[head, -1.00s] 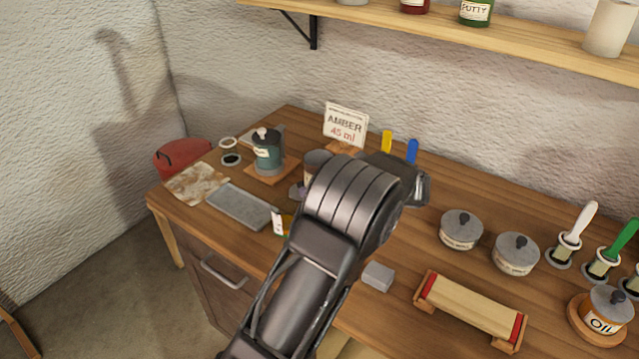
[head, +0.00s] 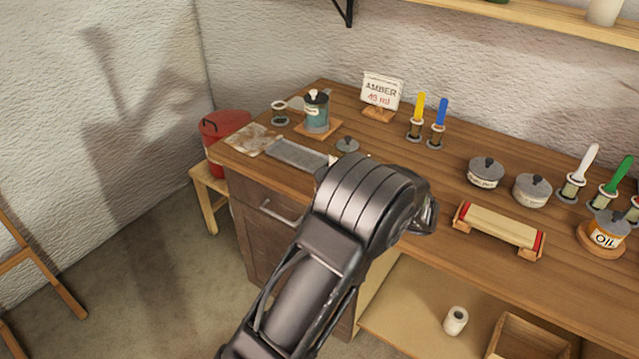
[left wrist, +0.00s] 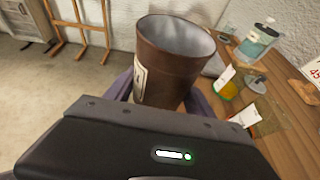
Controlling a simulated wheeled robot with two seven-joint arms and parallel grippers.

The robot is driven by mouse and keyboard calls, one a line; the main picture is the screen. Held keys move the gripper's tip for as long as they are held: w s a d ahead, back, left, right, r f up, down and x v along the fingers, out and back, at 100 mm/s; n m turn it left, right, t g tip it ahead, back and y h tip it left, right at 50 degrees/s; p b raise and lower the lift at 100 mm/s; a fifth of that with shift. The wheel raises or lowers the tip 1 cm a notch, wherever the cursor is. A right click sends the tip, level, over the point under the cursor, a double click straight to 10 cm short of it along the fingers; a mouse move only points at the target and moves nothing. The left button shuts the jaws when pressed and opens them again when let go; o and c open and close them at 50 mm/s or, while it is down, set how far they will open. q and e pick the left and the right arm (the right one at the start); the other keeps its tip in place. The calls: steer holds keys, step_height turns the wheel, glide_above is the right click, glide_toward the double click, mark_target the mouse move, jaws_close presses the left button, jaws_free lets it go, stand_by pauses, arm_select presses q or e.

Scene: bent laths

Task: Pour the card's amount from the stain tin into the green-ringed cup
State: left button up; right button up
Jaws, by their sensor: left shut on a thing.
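The open brown tin (left wrist: 172,72) with a pale label fills the middle of the left wrist view, close to upright. My left gripper (left wrist: 162,98) is shut on it, one finger at each side. Its inner wall is grey; I cannot see liquid inside. In the head view my left arm hides the gripper and tin. A green-ringed cup (left wrist: 226,86) with amber contents and a white label stands on the bench to the right of the tin in the left wrist view. The card (head: 381,92) reads AMBER 45 ml and stands at the back. My right gripper is not in view.
A second clear labelled cup (left wrist: 262,118) stands near the green-ringed one. A teal pot (head: 317,114) on a board, a grey lid (head: 347,145), a grey tray (head: 298,154), brushes and lidded pots (head: 486,173) stand on the bench. A red bucket (head: 222,128) is at left.

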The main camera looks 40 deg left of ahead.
arm_select(q)
steer(key=s+d+f+m+t+h, duration=0.1)
steer(key=s+d+f+m+t, duration=0.2)
steer(key=d, duration=0.6)
steer(key=s+d+f+m+t+h, duration=0.2)
steer(key=s+d+f+m+t, duration=0.2)
steer(key=d, duration=0.6)
steer(key=shift+s+d+f+t, duration=0.2)
steer(key=shift+s+f+t, duration=0.1)
steer(key=shift+s+f, duration=0.7)
steer(key=shift+d+r, duration=0.1)
steer(key=shift+r, duration=0.05)
